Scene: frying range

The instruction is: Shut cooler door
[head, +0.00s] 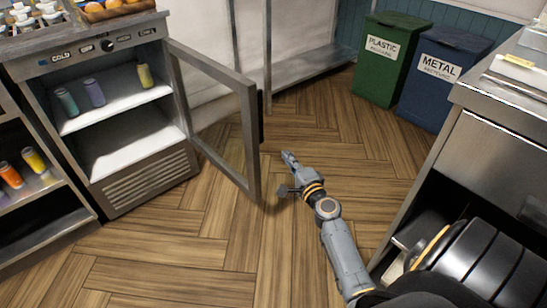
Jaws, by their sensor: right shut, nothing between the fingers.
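The cooler (150,188) stands at the left, with a control panel on top and a vented lower front. Its glass door (250,145) is swung wide open toward the right, with a dark handle (261,117) on its outer side. Several bottles, among them a yellow one (144,76), stand on the lit shelf inside. My right gripper (287,158) is shut and empty, over the floor just right of the door's free edge. It looks apart from the door, though the exact gap is hard to judge. My left gripper is not in view.
A green plastic bin (388,65) and a blue metal bin (435,88) stand at the back right. A steel counter (480,165) borders the right side. An open shelf with bottles (35,160) is left of the cooler. The wooden floor between is clear.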

